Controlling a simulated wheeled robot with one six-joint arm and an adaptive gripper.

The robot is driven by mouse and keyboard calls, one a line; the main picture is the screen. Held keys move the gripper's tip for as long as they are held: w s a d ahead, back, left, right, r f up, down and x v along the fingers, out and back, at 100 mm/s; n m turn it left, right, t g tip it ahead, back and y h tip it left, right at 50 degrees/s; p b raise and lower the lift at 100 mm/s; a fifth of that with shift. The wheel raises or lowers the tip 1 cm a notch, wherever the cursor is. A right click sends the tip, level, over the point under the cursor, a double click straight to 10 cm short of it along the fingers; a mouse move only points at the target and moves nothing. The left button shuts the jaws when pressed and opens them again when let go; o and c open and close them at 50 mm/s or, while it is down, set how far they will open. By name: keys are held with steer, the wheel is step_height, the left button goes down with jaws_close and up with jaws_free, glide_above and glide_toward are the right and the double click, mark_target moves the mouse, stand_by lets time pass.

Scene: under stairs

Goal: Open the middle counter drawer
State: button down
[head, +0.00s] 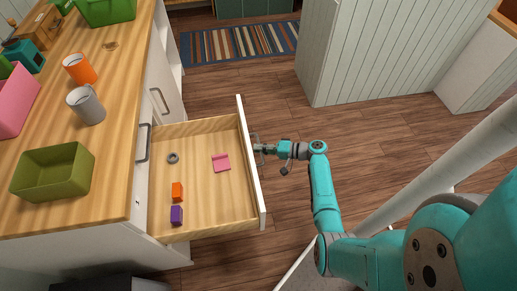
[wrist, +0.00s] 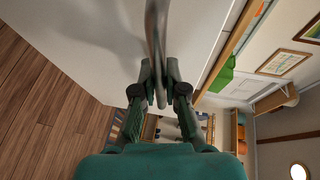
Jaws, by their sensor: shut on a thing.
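The counter drawer (head: 205,205) is pulled well out from under the wooden counter, and its white front panel (head: 251,170) faces right. My gripper (head: 259,149) is at the outer side of that panel, at the handle (head: 257,138). In the wrist view, the fingers of my gripper (wrist: 160,72) are shut on the grey curved handle (wrist: 156,35) beside the white drawer front (wrist: 85,40). Inside the drawer lie a grey ring (head: 173,158), a pink piece (head: 221,162), an orange block (head: 177,191) and a purple block (head: 176,215).
The counter top (head: 130,60) holds an olive bin (head: 52,172), a grey mug (head: 86,106), an orange mug (head: 80,69) and a green crate (head: 108,10). Two more handles show on the cabinet face. Wooden floor (head: 225,80) lies clear beyond the drawer, up to a striped rug (head: 240,42).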

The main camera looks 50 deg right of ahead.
steer(key=c, duration=1.2)
jaws_free()
steer(key=v, duration=0.7)
steer(key=shift+s, duration=0.2)
steer(key=shift+d, duration=0.1)
